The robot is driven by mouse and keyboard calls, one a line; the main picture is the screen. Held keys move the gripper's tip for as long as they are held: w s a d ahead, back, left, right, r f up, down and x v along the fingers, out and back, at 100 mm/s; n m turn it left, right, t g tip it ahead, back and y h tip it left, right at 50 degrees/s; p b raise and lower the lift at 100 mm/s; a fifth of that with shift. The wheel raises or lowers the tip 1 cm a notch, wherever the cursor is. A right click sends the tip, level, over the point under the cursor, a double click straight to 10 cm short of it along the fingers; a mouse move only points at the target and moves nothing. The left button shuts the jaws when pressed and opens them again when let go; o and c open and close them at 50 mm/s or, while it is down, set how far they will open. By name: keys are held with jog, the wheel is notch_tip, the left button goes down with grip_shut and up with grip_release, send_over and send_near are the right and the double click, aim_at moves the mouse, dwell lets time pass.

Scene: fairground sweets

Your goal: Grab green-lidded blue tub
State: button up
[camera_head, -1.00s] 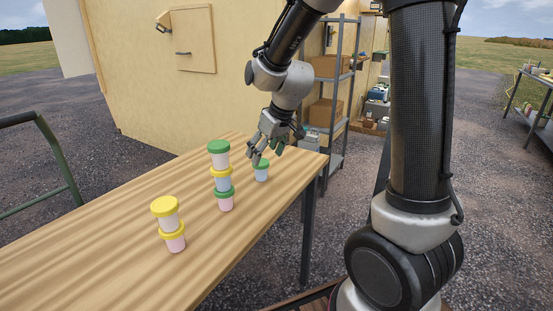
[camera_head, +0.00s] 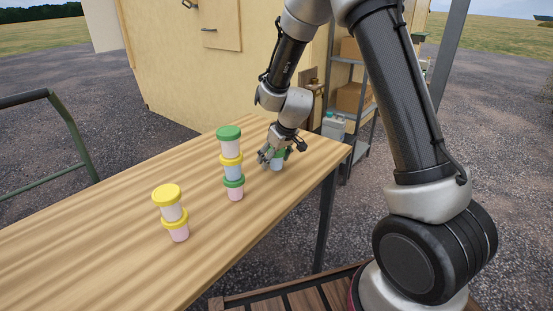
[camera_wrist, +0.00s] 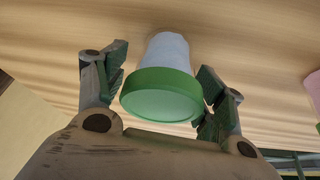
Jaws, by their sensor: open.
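The green-lidded blue tub (camera_head: 276,165) stands upright on the table, right of the three-tub stack, partly hidden by my gripper (camera_head: 275,157). In the wrist view its green lid (camera_wrist: 160,98) faces the camera and its pale blue body (camera_wrist: 168,48) runs down to the wood. My gripper (camera_wrist: 163,82) is open, with one finger on each side of the tub. A gap shows on the left; the right finger is very close to the lid, and I cannot tell if it touches.
A three-tub stack (camera_head: 232,172) with a green top lid stands just left of my gripper. A two-tub stack (camera_head: 172,213) with yellow lids is nearer on the wooden table (camera_head: 90,245). A pink surface (camera_wrist: 313,90) shows at the wrist view's right edge. A metal shelf stands behind.

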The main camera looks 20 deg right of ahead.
jog(key=shift+w+f, duration=0.1)
jog(key=shift+f, duration=0.05)
jog(key=c, duration=1)
jog(key=shift+a, duration=0.1)
jog(key=shift+c, duration=0.2)
